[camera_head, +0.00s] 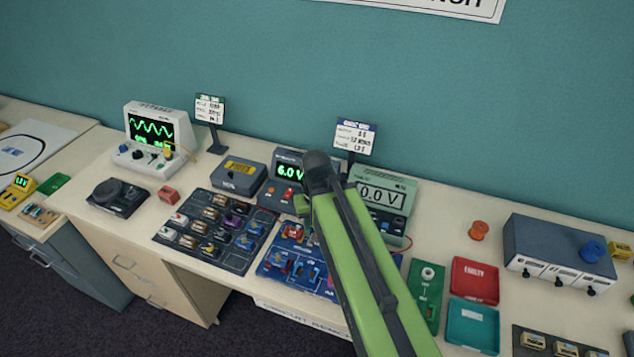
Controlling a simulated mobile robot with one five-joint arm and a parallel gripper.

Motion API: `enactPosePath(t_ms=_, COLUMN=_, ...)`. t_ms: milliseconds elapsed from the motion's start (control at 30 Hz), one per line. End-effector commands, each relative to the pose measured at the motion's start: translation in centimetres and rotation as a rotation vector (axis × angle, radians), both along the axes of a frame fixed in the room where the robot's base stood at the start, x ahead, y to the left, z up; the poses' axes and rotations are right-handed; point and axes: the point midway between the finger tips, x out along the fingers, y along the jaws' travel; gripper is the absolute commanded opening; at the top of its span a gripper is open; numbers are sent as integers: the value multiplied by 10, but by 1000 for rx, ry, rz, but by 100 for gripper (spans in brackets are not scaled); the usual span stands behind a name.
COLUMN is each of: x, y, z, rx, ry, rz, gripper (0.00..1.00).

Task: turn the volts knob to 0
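A dark grey power supply (276,200) with a lit green display (289,171) reading 6.0 V stands on the bench near the middle. Small knobs and a red part (289,194) show on its front below the display. Which of them is the volts knob is too small to tell. My green arm rises from the bottom edge and ends in a dark rounded joint just right of the display, covering the supply's right side. My gripper's fingers are not visible.
A meter (386,196) reading 0.0 V stands right of the arm. A dark grey box with a yellow label (239,170) stands left of the supply. Component trays (172,236) lie in front. An oscilloscope (155,140) is far left; a grey box (555,247) is right.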

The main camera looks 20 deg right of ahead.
Motion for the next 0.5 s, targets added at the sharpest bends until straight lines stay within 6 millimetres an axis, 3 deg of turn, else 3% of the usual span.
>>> enactPosePath(t_ms=200, x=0, y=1, z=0, rx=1, ry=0, rz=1, gripper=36)
enactPosePath(t_ms=267, x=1, y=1, z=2, rx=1, ry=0, rz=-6, gripper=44)
enactPosePath(t_ms=367, x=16, y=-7, z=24, rx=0, ry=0, rz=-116, gripper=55)
enactPosePath(t_ms=500, x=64, y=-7, z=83, rx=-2, ry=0, rz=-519, gripper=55)
